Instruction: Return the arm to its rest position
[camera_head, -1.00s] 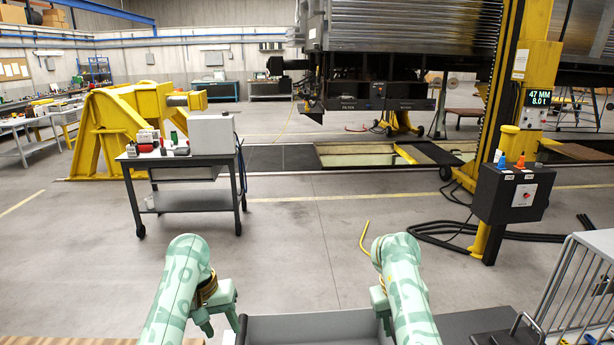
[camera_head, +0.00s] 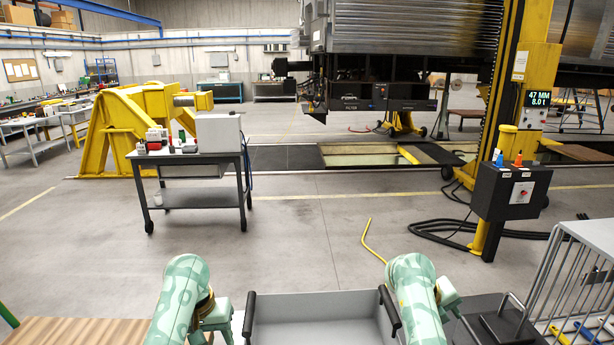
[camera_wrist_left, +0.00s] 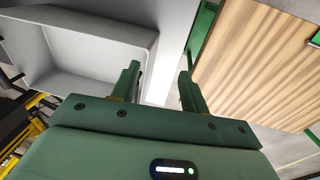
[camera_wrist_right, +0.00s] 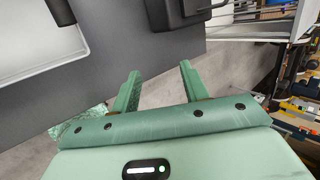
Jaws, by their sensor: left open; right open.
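My left arm is at the bottom left of the head view, and its gripper (camera_head: 214,322) points down beside the grey tray (camera_head: 315,334). In the left wrist view the left gripper (camera_wrist_left: 158,85) is open and empty, with the grey tray (camera_wrist_left: 80,80) to its left and a wooden board to its right. My right arm is at the bottom right of the head view, its gripper (camera_head: 450,300) partly hidden by the arm. In the right wrist view the right gripper (camera_wrist_right: 160,85) is open and empty, above a dark surface edge and the floor.
A wooden-topped surface (camera_head: 75,330) is at the lower left, and a wire rack (camera_head: 575,270) at the lower right. A wheeled cart (camera_head: 197,197) and the yellow lifting column with its control box (camera_head: 511,190) stand further off. Open floor (camera_head: 300,240) lies between.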

